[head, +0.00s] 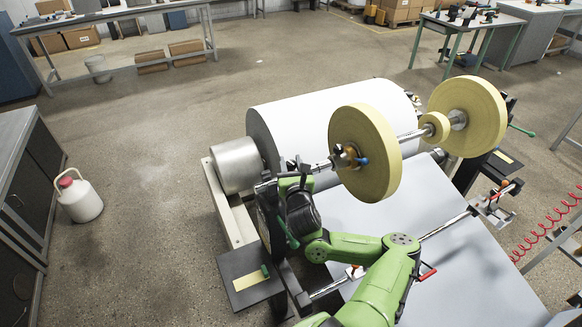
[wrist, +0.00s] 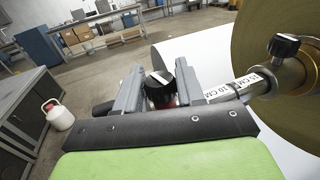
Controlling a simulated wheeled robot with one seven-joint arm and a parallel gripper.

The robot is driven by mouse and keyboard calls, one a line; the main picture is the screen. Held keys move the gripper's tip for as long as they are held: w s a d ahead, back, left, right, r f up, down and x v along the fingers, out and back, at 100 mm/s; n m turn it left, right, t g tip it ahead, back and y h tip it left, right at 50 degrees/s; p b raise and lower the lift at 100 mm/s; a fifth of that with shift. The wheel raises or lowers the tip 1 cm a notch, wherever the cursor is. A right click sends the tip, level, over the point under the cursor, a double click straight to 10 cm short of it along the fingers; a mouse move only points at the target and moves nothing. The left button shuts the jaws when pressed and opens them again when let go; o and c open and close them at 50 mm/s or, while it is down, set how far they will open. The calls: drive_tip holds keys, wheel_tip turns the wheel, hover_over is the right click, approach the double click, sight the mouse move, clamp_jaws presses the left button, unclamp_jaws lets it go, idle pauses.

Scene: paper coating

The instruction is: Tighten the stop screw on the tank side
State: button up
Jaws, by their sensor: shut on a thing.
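The stop screw, a black knob with a white mark (wrist: 159,92), stands between the two grey fingers of my gripper (wrist: 158,72) in the wrist view. The fingers are shut on its sides. Its lower part is hidden by the gripper's dark front plate. In the head view my gripper (head: 291,168) is at the near left end of the roll shaft, beside the grey drum end. The knob is too small and covered to make out there.
A large white roll (head: 330,110) lies behind. A white jug (head: 80,200) stands on open floor at left.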

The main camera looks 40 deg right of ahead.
sight(291, 162)
idle(0.4)
drive_tip(key=o, duration=0.9)
wheel_tip(291, 162, up, 10)
drive_tip(key=p, duration=0.5)
drive_tip(key=shift+r, duration=0.15)
